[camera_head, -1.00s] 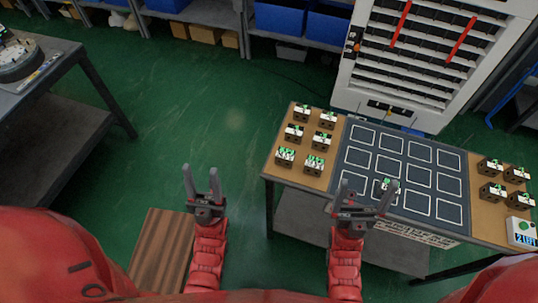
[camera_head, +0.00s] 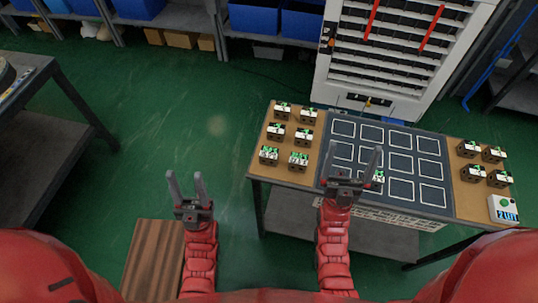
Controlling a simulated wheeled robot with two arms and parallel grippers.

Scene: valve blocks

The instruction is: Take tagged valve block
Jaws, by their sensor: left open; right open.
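Several dark valve blocks with white and green tags stand on the tan left end of the table, among them a front-left block (camera_head: 269,156) and a front-right block (camera_head: 299,161). Several more, such as one block (camera_head: 468,148), stand on the tan right end. One tagged block (camera_head: 377,178) is on the dark grid mat (camera_head: 401,161), partly hidden behind my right gripper. My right gripper (camera_head: 353,160) is open and appears in front of the mat's left part; I cannot tell its height. My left gripper (camera_head: 186,186) is open and empty over the floor, left of the table.
A white rack cabinet (camera_head: 391,60) stands behind the table. A grey workbench (camera_head: 42,140) is at the left. A wooden surface (camera_head: 155,258) is below my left gripper. Green floor lies open between.

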